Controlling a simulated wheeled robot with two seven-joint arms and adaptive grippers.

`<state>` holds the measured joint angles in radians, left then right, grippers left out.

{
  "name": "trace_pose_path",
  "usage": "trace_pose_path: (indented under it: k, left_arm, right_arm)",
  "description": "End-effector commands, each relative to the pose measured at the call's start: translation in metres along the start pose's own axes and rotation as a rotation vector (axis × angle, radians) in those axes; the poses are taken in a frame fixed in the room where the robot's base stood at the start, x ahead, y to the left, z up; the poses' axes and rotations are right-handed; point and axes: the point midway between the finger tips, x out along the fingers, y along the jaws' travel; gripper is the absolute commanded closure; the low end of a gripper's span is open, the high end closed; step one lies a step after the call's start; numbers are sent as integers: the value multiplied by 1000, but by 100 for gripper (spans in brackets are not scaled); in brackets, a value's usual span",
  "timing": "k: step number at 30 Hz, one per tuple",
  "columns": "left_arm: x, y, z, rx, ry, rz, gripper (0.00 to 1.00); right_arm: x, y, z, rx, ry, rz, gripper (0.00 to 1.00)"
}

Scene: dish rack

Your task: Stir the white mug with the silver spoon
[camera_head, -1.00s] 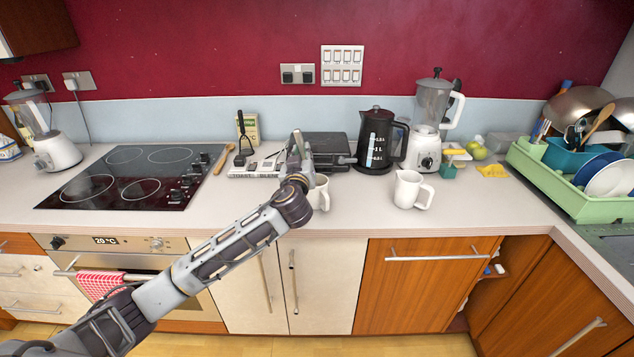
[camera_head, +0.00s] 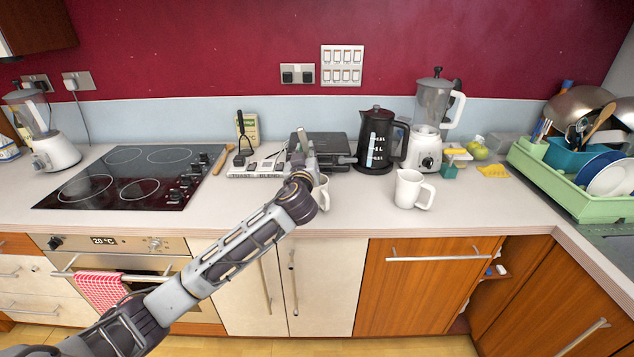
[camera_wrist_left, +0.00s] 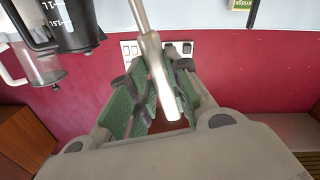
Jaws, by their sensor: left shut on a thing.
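A white mug (camera_head: 408,190) stands upright on the counter in the head view, right of my left arm. A second white mug (camera_head: 323,193) is mostly hidden behind my left wrist. My left gripper (camera_head: 303,150) is above the counter near that hidden mug. In the left wrist view my left gripper (camera_wrist_left: 155,95), with green pads, is shut on the silver spoon (camera_wrist_left: 157,72); its end sticks out between the fingers. The spoon's bowl cannot be made out, nor whether it is inside a mug. My right gripper is not in view.
A black kettle (camera_head: 377,141) and a white blender (camera_head: 427,150) stand behind the mugs. The hob (camera_head: 125,177) is at left. A green dish rack (camera_head: 560,184) with plates is at right. The counter between the right mug and the rack is mostly clear.

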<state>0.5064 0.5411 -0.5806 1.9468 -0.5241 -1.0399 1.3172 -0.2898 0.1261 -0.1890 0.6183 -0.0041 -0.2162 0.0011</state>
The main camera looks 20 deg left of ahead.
Motion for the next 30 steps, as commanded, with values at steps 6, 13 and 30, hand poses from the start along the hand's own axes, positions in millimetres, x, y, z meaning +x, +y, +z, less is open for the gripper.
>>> trace_pose_path:
  k: [6,13,30]
  left_arm:
    - [0,0,-1,0,1,0,100]
    - [6,-3,0,-2,0,1,100]
    - [6,-11,-4,0,2,0,100]
  right_arm:
    - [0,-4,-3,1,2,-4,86]
    - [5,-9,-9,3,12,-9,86]
    - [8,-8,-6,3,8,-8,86]
